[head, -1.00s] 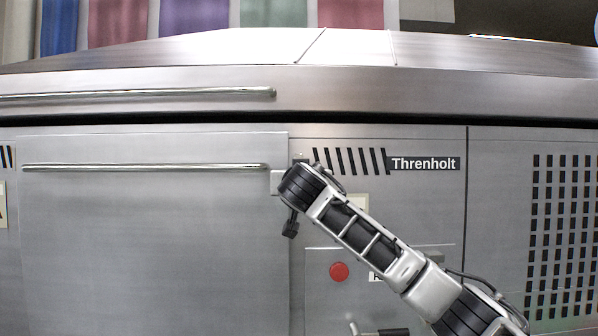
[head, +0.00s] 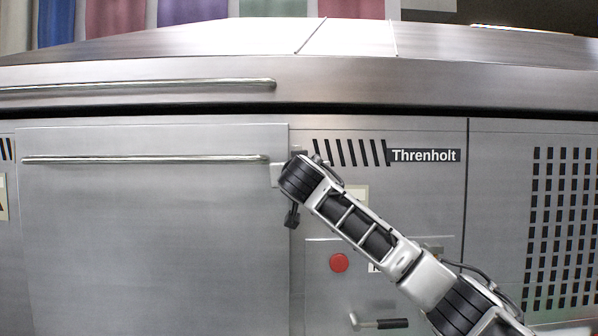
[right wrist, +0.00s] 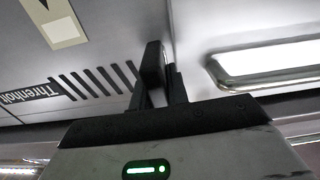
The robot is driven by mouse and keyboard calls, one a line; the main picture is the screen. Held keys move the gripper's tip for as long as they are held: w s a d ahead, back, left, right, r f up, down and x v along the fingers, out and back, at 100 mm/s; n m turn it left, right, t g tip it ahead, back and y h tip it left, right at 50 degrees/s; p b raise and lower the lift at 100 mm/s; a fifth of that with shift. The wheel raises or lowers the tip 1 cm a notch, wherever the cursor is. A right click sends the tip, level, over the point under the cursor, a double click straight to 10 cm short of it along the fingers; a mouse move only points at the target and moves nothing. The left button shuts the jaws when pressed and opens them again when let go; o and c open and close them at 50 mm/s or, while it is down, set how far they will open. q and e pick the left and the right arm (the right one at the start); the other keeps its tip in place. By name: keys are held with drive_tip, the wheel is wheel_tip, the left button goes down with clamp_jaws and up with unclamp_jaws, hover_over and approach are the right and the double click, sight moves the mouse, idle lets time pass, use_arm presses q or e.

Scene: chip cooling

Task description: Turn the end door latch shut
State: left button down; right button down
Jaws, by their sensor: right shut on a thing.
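The door (head: 150,240) is a broad flat steel panel with a long bar handle (head: 145,159) across its top; it looks flush with the frame. A pale metal bracket (head: 278,174) sits at its upper right edge. In the right wrist view, my right gripper (right wrist: 160,90) is shut on a dark upright piece, seemingly the latch handle (right wrist: 152,62), beside the door seam. In the head view my right wrist covers this spot, so the fingers, most of the latch and its angle are hidden. My left gripper is in neither view.
Right of the door are slanted vents, the Threnholt label (head: 423,155), a red button (head: 339,263) and a lever with a black grip (head: 380,323) under my forearm. A perforated panel (head: 562,230) stands far right. A steel ledge (head: 400,85) overhangs above.

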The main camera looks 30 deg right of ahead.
drive_tip(key=shift+a+n, duration=0.1)
drive_tip(key=shift+n, duration=0.8)
drive_tip(key=n+p, duration=0.1)
drive_tip(key=n, duration=0.1)
drive_tip(key=shift+n, duration=0.4)
drive_tip(key=n, duration=0.4)
drive_tip(key=shift+w+a+f, duration=0.1)
drive_tip(key=n, duration=0.5)
drive_tip(key=shift+f, duration=0.1)
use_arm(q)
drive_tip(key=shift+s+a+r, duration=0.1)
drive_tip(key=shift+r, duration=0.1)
use_arm(e)
drive_tip(key=shift+f+n, duration=0.15)
drive_tip(key=shift+n, duration=1.75)
drive_tip(key=shift+a, duration=0.1)
drive_tip(key=c, duration=1.4)
unclamp_jaws()
drive_tip(key=shift+o, duration=0.2)
